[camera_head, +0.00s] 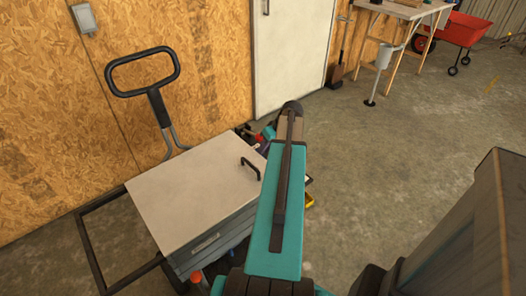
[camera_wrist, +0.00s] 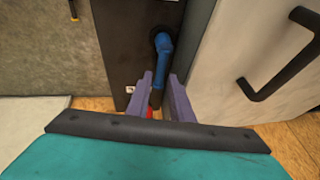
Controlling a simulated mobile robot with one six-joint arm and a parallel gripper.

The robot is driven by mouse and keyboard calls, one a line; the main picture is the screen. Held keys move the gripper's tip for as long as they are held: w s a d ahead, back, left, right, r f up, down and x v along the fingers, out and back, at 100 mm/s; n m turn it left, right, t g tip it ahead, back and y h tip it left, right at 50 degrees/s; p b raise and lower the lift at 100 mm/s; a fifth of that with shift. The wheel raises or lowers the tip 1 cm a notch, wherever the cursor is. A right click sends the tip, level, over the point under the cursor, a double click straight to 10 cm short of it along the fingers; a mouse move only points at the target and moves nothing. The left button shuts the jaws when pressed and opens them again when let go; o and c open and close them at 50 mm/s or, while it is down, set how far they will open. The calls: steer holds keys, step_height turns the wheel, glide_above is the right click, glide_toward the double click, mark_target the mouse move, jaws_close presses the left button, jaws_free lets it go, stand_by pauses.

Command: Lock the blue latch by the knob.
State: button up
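In the wrist view the blue latch (camera_wrist: 164,53) is a bent blue bar on a dark panel (camera_wrist: 127,40). It runs down from a dark pivot at its top to a dark knob (camera_wrist: 155,98) at its lower end. My gripper (camera_wrist: 163,88) has two purple fingers, which stand apart. The knob appears in the gap between them, closer to the left finger. Whether it touches that finger I cannot tell. A little red shows below the knob. In the head view my teal arm hides the latch and most of the gripper.
A cart with a pale lid (camera_head: 190,195) and black handle (camera_head: 250,168) stands left of my arm. Its push handle (camera_head: 142,65) rises near the wooden wall (camera_head: 50,100). A white door (camera_head: 290,50) is behind. The concrete floor (camera_head: 400,150) at right is largely clear.

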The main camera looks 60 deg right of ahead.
steer(key=shift+x, duration=1.15)
